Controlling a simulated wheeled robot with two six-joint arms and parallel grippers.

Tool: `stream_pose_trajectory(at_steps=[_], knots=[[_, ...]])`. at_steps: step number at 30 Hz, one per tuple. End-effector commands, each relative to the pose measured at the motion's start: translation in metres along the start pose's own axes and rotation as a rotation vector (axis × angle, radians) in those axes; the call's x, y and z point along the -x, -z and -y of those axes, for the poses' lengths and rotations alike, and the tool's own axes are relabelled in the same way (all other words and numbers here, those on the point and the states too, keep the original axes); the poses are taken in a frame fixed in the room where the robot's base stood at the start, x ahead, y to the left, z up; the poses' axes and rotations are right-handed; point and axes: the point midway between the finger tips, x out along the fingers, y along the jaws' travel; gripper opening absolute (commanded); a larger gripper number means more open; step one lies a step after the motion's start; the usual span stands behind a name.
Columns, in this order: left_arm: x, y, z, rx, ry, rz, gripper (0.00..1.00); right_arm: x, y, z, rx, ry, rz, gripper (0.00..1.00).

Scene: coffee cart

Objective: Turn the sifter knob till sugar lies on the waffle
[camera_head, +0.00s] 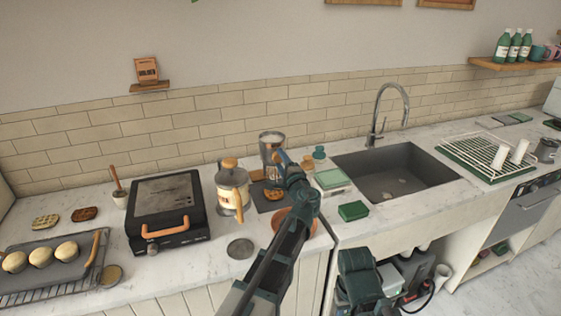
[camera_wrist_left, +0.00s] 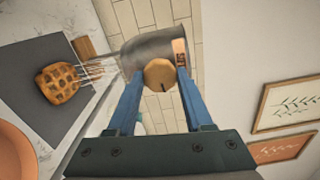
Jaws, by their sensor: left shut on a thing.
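The metal sifter (camera_wrist_left: 150,48) fills the upper middle of the left wrist view, with its round wooden knob (camera_wrist_left: 160,74) facing me. My left gripper (camera_wrist_left: 157,82) is shut on the knob, one blue finger on each side. Pale thin streaks run from the sifter's mouth toward the golden waffle (camera_wrist_left: 62,84) on a dark board (camera_wrist_left: 30,65). I cannot tell how much sugar lies on the waffle. In the head view the sifter (camera_head: 271,140) stands above the board, with my left gripper (camera_head: 284,158) at its right side.
An orange plate (camera_wrist_left: 12,150) is close by. A pale green scale (camera_head: 332,180), a green sponge (camera_head: 353,211) and the sink (camera_head: 400,178) are on the right.

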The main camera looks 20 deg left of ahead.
Motion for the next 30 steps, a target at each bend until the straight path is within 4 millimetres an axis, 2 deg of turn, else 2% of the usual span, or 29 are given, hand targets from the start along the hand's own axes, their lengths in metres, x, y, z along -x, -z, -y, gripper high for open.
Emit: stream_pose_trajectory(at_steps=[30], knots=[[0.0014,-0.0001,-0.0020,-0.960,-0.002,-0.003,0.00,-0.0013,0.0001,0.0001,0.000,0.000,0.000,0.50]])
